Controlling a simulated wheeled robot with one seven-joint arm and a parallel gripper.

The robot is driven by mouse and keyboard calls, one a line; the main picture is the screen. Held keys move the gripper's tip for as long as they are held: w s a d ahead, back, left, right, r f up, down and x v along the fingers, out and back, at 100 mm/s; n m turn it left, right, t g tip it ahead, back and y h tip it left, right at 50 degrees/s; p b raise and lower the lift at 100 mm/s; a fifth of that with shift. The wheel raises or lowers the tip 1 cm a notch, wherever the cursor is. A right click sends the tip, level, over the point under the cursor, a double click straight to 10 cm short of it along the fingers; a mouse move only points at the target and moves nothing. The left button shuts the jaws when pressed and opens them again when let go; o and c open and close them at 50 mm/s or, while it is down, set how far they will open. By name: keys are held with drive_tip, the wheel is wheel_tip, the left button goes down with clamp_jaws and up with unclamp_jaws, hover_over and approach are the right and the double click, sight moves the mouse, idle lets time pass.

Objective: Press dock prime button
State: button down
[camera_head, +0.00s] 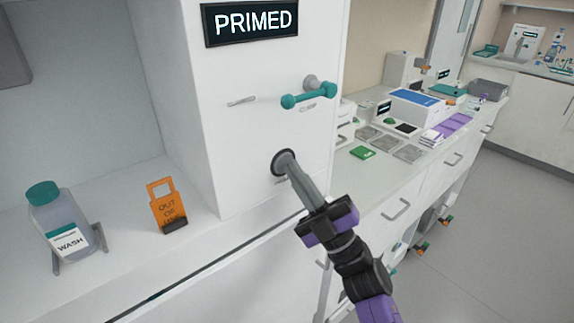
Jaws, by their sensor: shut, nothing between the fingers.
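A white dock panel (232,140) fills the middle of the view. A black display (250,22) at its top reads "PRIMED". A round dark-rimmed button (276,163) sits low on the panel, partly hidden behind my gripper. My gripper (286,160) is shut and empty, and its tip is at the button, seeming to touch it. How far the button is pushed in cannot be seen. A teal-handled lever (308,96) is on the panel above the button.
A wash bottle with a teal cap (60,222) and an orange "OUT OF USE"-like sign (166,207), partly unreadable, stand on the ledge at left. A counter with several devices (420,105) runs along the right. Grey floor (500,220) is clear at the right.

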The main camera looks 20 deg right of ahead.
drive_tip(key=shift+s, duration=0.1)
drive_tip(key=shift+s+d+p, duration=0.3)
drive_tip(key=shift+s+p, duration=0.05)
drive_tip(key=shift+s, duration=0.4)
drive_tip(key=s, duration=0.1)
drive_tip(key=s+d+p, duration=0.1)
drive_tip(key=s, duration=0.2)
drive_tip(key=shift+s+d+p, duration=0.25)
drive_tip(key=shift+s+p, duration=0.05)
drive_tip(key=shift+s, duration=0.1)
idle(0.7)
